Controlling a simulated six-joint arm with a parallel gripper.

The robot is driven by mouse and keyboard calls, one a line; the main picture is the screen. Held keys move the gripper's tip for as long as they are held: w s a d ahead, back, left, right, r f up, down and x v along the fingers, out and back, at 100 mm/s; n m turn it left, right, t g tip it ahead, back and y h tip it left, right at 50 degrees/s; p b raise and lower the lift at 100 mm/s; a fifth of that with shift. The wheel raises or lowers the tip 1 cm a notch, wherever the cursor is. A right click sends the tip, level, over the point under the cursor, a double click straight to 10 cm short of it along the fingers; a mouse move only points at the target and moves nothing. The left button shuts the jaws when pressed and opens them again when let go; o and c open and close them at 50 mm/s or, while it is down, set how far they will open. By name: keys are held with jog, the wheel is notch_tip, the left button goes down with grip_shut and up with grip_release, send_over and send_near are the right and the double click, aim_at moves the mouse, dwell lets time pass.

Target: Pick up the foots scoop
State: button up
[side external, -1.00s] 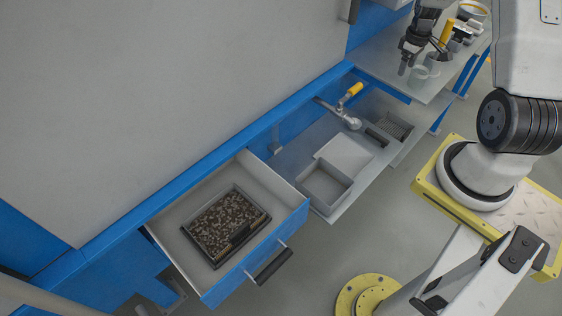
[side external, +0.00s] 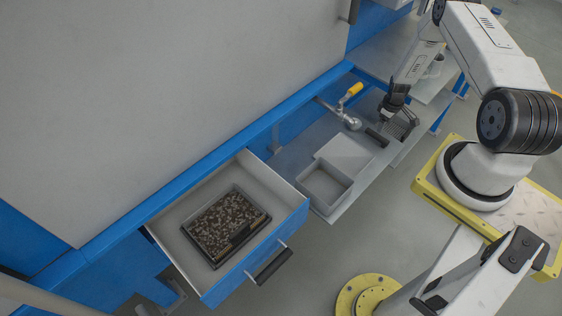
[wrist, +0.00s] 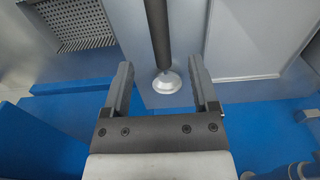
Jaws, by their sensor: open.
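In the side view a dark bar (side external: 377,138) lies on the grey shelf between the slotted tray and the flat plate. It looks like the handle of the foots scoop, though it is small there. In the wrist view a dark handle (wrist: 158,32) runs in from the top edge to a round silver end (wrist: 167,82). My gripper (side external: 399,119) is open, above the right part of the shelf near the slotted tray. In the wrist view its fingers (wrist: 161,68) stand either side of the handle's lower part and silver end. Nothing is held; contact cannot be told.
The slotted tray (wrist: 75,22) is left of the handle in the wrist view. A yellow-handled valve (side external: 352,92) stands behind the shelf. A square grey bin (side external: 325,187) sits at the shelf's left. An open drawer (side external: 298,218) holds a pan of dark pellets.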

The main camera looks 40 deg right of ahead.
aim_at(380, 136)
jog(key=shift+f, duration=0.4)
jog(key=shift+f, duration=1.3)
jog(key=shift+f, duration=0.1)
jog(key=shift+w+f, duration=0.1)
jog(key=shift+f, duration=2.35)
grip_shut()
